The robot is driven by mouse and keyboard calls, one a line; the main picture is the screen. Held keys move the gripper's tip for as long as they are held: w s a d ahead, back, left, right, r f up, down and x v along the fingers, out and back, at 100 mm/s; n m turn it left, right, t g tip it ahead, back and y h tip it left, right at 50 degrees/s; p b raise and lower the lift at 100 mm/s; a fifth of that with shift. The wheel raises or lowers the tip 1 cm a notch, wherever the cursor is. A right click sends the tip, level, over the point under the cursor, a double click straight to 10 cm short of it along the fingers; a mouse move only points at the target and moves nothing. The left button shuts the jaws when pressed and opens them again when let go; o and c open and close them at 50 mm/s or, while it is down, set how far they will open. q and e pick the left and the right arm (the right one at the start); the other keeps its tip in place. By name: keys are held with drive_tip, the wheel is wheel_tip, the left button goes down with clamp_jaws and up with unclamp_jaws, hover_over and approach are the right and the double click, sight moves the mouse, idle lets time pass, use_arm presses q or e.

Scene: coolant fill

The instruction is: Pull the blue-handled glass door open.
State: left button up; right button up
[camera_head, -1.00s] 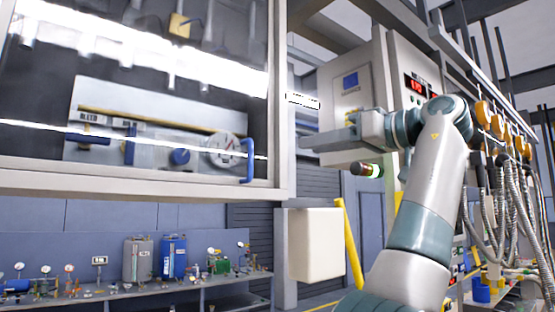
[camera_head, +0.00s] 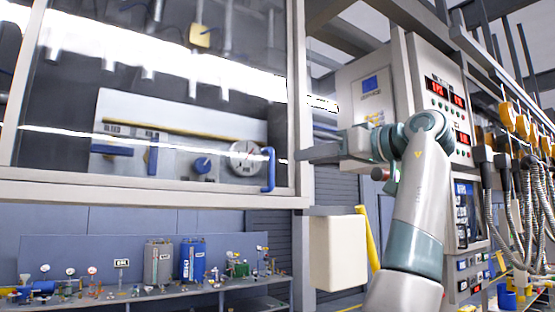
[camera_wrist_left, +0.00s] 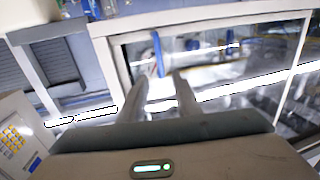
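The glass door (camera_head: 150,100) has a pale frame and fills the left of the head view, closed as far as I can see. Its upright blue handle (camera_head: 268,170) is at the lower right corner of the glass. It also shows in the left wrist view (camera_wrist_left: 158,54), beyond the fingertips. My left gripper (camera_head: 299,154) reaches in from the right, its fingers level with the handle and crossing the door's right post. In the left wrist view the fingers (camera_wrist_left: 161,80) are apart with nothing between them. They do not appear to touch the handle. My right gripper is not in view.
A control panel (camera_head: 440,100) with red displays stands behind my arm. A white box (camera_head: 338,252) and a yellow post (camera_head: 373,240) are below the gripper. Hoses (camera_head: 515,205) hang at the right. A bench (camera_head: 190,292) with canisters and gauges runs below the door.

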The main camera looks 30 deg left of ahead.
use_arm(q)
drive_tip(key=p, duration=0.4)
approach(277, 163)
drive_tip(key=s+a+f, duration=0.1)
drive_tip(key=s+a, duration=0.3)
drive_tip(key=a, duration=0.1)
drive_tip(key=shift+a+f, duration=0.15)
drive_tip(key=shift+a, duration=0.3)
clamp_jaws()
